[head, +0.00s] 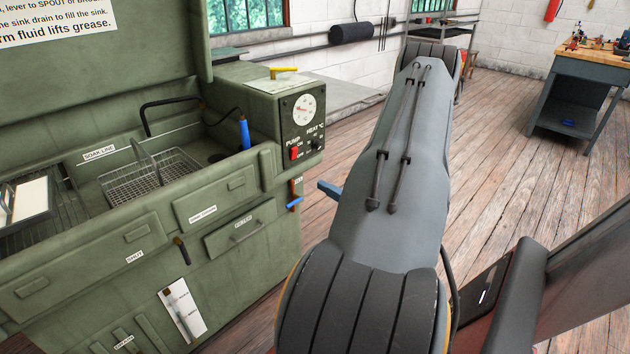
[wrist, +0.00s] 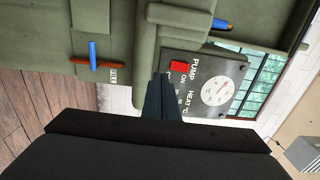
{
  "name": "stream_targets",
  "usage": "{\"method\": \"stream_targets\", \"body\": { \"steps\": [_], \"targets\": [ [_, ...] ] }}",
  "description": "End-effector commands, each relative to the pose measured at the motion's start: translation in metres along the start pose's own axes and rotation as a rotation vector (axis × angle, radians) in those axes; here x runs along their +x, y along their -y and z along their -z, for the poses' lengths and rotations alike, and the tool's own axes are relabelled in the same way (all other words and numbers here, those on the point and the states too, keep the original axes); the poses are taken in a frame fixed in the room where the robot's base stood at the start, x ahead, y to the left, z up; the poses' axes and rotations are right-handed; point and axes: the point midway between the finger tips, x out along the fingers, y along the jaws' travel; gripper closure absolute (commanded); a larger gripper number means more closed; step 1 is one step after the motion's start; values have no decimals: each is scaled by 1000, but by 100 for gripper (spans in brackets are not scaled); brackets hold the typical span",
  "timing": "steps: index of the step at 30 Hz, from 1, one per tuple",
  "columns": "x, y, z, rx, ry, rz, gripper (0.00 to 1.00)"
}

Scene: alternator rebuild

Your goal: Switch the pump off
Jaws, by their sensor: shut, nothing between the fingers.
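The pump switch is a small red rocker (head: 294,153) under the PUMP label on the dark control panel (head: 307,107) of the green parts washer. ON and OFF are printed beside it. Which way it is tipped I cannot tell. In the wrist view the red switch (wrist: 178,66) lies just right of and above the fingertips of my gripper (wrist: 162,78). The fingers are shut and empty, pointing toward the panel; whether they touch it I cannot tell. In the head view my arm hides most of the gripper.
A heat knob and a round dial (head: 303,109) share the panel. A blue-handled valve (head: 294,203) sits below it on the washer's side. The sink holds a wire basket (head: 150,177). A workbench (head: 580,85) stands at the back right, with clear wooden floor before it.

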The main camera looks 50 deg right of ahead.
Motion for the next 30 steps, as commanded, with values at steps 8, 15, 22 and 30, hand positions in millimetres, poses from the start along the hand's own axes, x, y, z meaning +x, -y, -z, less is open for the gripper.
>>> {"method": "stream_targets", "body": {
  "steps": [8, 15, 22, 30],
  "targets": [
    [-17, -4, 0, 1, 0, 0, 100],
    [-17, -4, 0, 1, 0, 0, 100],
    [-17, -4, 0, 1, 0, 0, 100],
    [5, 0, -6, -72, 9, -61, 100]
  ]
}}
